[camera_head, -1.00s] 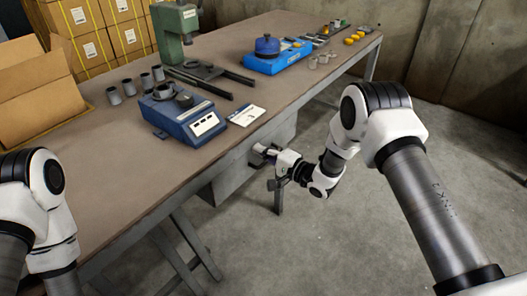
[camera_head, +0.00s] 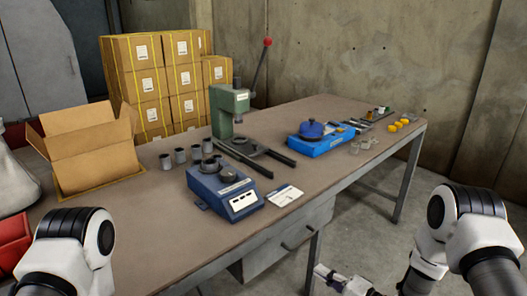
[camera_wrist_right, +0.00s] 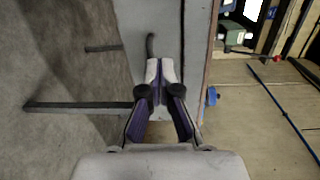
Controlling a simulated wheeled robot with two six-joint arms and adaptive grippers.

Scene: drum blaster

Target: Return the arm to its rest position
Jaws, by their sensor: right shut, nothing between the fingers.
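My right arm (camera_head: 462,225) comes in at the lower right of the head view. My right gripper (camera_head: 328,275) shows at the bottom edge, low in front of the workbench, by a table leg. In the right wrist view the gripper (camera_wrist_right: 160,72) has its fingers together with nothing between them. It is apart from the objects on the bench. Of my left arm (camera_head: 75,235) only upper links show at the lower left, and the left gripper is out of view.
The workbench (camera_head: 130,235) carries a blue device (camera_head: 225,190), grey cylinders (camera_head: 180,156), a green press (camera_head: 228,110), a blue tray (camera_head: 318,145) and an open carton (camera_head: 90,150). A drawer (camera_head: 290,240) and table legs are near the right gripper. Floor at right is open.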

